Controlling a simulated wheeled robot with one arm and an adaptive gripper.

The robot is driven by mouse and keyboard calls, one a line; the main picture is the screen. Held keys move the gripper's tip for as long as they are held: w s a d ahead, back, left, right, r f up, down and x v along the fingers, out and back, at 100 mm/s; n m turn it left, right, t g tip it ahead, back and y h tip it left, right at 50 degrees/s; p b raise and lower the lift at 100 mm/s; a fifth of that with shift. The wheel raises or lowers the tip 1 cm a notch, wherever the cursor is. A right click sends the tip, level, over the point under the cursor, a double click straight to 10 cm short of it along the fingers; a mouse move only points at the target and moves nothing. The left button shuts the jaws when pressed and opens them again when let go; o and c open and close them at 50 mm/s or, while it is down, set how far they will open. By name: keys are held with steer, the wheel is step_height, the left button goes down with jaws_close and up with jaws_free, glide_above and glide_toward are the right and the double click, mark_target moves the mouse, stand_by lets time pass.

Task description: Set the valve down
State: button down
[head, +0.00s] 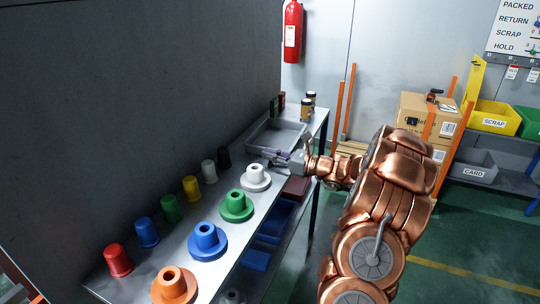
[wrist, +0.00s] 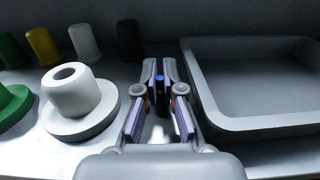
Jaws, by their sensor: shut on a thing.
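My gripper (head: 282,158) is over the grey bench, between the white flanged spindle (head: 255,178) and the grey tray (head: 252,141). In the wrist view my gripper (wrist: 159,72) is shut on a small dark piece with a blue spot, which I take to be the valve (wrist: 159,84). Most of it is hidden between the fingers. In that view the white spindle (wrist: 80,102) stands to the left and the tray (wrist: 205,92) to the right. I cannot tell whether the valve touches the bench.
Green (head: 236,206), blue (head: 208,241) and orange (head: 174,286) spindles stand along the bench front. Several coloured cups, including a black one (head: 224,157), line the wall. Two jars (head: 306,108) stand beyond the tray. Bare bench shows beneath the fingers.

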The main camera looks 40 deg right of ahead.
steer(key=c, duration=1.3)
jaws_free()
